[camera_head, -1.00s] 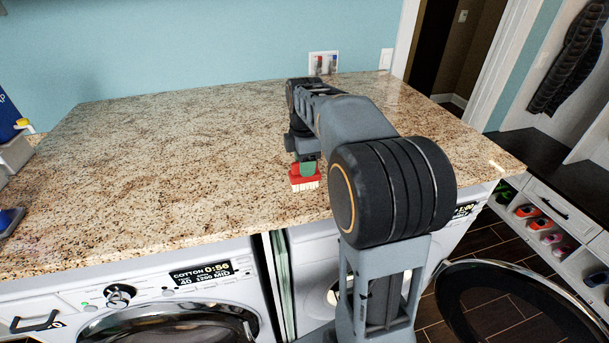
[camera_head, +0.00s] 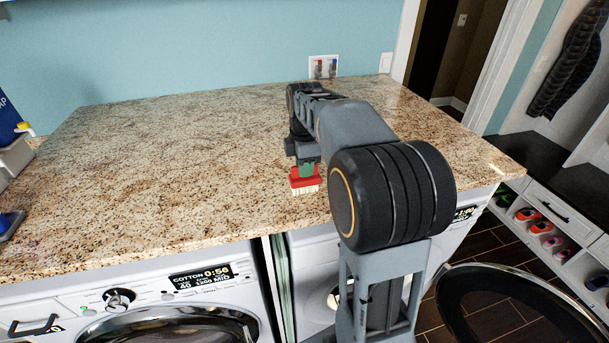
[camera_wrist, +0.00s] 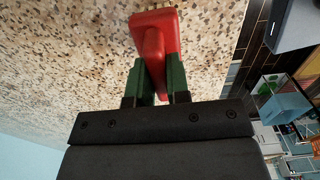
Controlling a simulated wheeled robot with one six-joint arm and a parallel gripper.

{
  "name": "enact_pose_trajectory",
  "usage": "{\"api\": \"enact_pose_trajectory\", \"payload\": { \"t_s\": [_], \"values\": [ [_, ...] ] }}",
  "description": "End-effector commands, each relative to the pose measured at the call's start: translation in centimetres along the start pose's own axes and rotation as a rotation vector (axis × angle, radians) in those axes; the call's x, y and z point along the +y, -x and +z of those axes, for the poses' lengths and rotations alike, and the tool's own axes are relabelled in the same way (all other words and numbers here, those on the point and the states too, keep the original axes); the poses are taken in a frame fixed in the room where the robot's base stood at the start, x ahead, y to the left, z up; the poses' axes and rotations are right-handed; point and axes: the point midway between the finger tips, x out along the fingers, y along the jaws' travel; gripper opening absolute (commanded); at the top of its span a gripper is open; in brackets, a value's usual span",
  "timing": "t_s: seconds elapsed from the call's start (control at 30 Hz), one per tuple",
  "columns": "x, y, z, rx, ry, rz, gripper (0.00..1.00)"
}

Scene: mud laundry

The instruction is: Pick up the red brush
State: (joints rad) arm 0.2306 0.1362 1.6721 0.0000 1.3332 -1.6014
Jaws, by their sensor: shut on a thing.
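The red brush (camera_head: 304,181) with pale bristles is at my gripper (camera_head: 307,170), over the right part of the granite counter. In the wrist view the red brush (camera_wrist: 155,38) sits between the two green fingers of my gripper (camera_wrist: 154,80), which are shut on it from both sides. The bristles point down in the head view. I cannot tell whether they touch the counter. My arm hides part of the counter behind the brush.
The granite counter (camera_head: 170,165) is mostly bare to the left. Washing machines (camera_head: 190,295) stand under it, and a round door (camera_head: 520,305) stands open at lower right. A blue and white container (camera_head: 12,125) is at the far left. Shoes (camera_head: 540,228) sit in a shelf at right.

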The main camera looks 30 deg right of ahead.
Motion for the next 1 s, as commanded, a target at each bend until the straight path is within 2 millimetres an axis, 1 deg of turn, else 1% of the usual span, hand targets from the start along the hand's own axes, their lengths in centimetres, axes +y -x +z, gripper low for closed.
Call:
{"api": "enact_pose_trajectory", "payload": {
  "t_s": [0.13,0.23,0.37,0.47,0.67,0.8,0.9,1.0],
  "values": [
    [0.0,0.4,0.0,0.0,0.0,0.002,0.0],
    [0.1,1.1,0.0,0.0,0.0,0.002,0.0],
    [0.1,3.1,0.0,0.0,0.0,0.005,0.0],
    [-1.5,4.8,0.2,0.0,0.0,0.007,0.0],
    [-5.0,9.0,0.7,0.0,-0.002,0.007,0.0],
    [-8.1,10.2,1.1,0.0,-0.001,0.005,0.0],
    [-10.0,11.1,1.4,0.0,-0.002,0.005,0.0],
    [-11.4,11.8,1.6,0.0,-0.002,0.003,0.0]
  ]
}}
